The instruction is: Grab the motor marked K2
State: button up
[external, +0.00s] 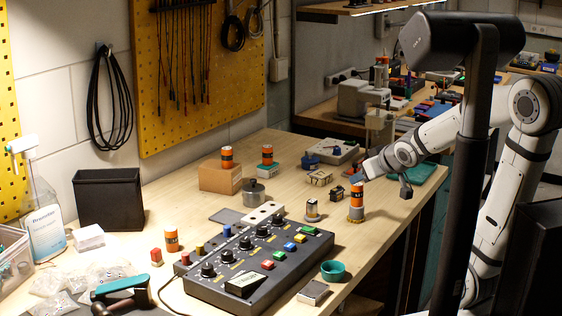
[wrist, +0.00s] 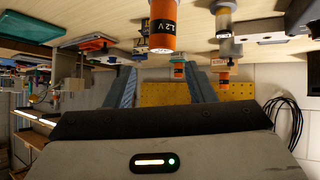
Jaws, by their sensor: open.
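No marking K2 is legible in either view, so I cannot tell which part bears it. A small silver cylinder with a pale band, motor-like (external: 312,211), stands on the bench behind the control box; a similar silver cylinder shows at the top of the wrist view (wrist: 224,20). To its right an orange cylinder (external: 357,196) stands upright on a grey round piece. A large orange cylinder marked 1.2V (wrist: 162,30) shows in the wrist view, which is upside down. My gripper (external: 369,168) is above the bench, apart from these; its two fingers (wrist: 157,78) are open and empty.
A dark control box (external: 262,262) with knobs and coloured buttons fills the front. A green ring-shaped cup (external: 333,270) lies to its right. Other orange cylinders stand on a cardboard box (external: 220,177) and on the bench.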

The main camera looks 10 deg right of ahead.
aim_at(316, 203)
jog(key=a+f+y+b, duration=0.1)
jog(key=a, duration=0.1)
jog(key=a+f+n+y+b, duration=0.1)
jog(key=a, duration=0.1)
jog(key=a+f+n+y+b, duration=0.1)
jog(key=a+f, duration=0.1)
jog(key=shift+w+a+f+t, duration=0.1)
jog(key=shift+w+a+t, duration=0.2)
jog(key=shift+w+t, duration=0.1)
jog(key=shift+s+a+f+y+b, duration=0.3)
jog(key=shift+a+f+b, duration=0.15)
jog(key=shift+a+f, duration=0.1)
jog(key=shift+s+a+f+y+b, duration=0.2)
jog(key=shift+a+f+y+b, duration=0.1)
jog(key=shift+a+f+b, duration=0.15)
jog(key=shift+s+a+f, duration=0.15)
jog(key=shift+a+f, duration=0.15)
jog(key=shift+f, duration=0.05)
jog(key=shift+p+x, duration=0.8)
jog(key=shift+p, duration=0.15)
jog(key=shift+x, duration=1.15)
jog(key=shift+w+r+p, duration=0.2)
jog(key=shift+w+p, duration=0.05)
jog(key=shift+p, duration=0.85)
jog(key=p, duration=0.3)
jog(key=shift+w+a+f, duration=0.1)
jog(key=shift+w, duration=0.2)
jog(key=shift+w+p, duration=0.1)
jog(key=shift+p, duration=0.6)
